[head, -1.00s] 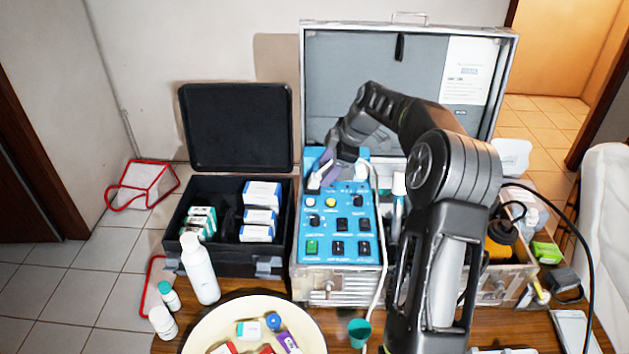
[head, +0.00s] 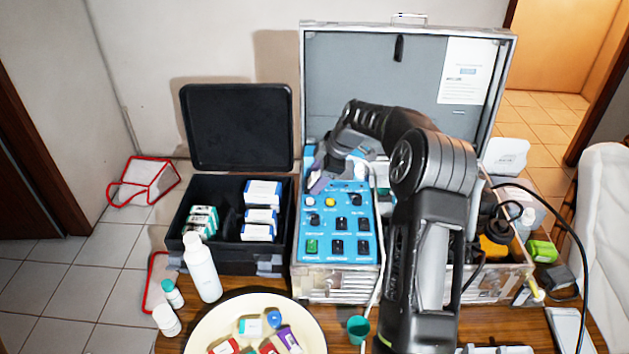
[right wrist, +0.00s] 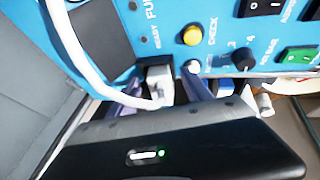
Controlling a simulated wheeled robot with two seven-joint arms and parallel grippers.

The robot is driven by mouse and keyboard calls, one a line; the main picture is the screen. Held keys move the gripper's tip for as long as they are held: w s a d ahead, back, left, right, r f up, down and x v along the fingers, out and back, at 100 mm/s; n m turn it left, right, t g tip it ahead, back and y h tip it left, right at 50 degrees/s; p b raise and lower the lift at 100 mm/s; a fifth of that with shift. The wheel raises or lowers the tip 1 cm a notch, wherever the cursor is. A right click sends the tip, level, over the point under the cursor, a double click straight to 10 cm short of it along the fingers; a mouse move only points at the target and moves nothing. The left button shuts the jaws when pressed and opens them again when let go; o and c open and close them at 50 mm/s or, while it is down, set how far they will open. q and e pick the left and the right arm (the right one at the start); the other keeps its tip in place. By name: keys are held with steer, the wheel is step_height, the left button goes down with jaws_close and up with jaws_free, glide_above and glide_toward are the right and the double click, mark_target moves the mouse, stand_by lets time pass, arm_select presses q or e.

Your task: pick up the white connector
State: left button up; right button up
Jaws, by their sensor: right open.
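The white connector (right wrist: 158,78) shows in the right wrist view as a small pale block at the edge of the blue control panel (right wrist: 165,25). My right gripper (right wrist: 167,86) is open, with its purple-grey fingers on either side of the connector; I cannot tell whether they touch it. In the head view my right gripper (head: 319,180) reaches down at the upper left of the blue panel (head: 336,248), and I cannot make out the connector there. My left gripper is not in view.
A white cable (right wrist: 75,45) loops beside the panel. The open metal case (head: 365,85) rises behind. A black box (head: 232,255) with small cartons stands left. A bottle (head: 201,270) and a round plate (head: 208,328) stand in front.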

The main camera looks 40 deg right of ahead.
jaws_close()
stand_by(0.6)
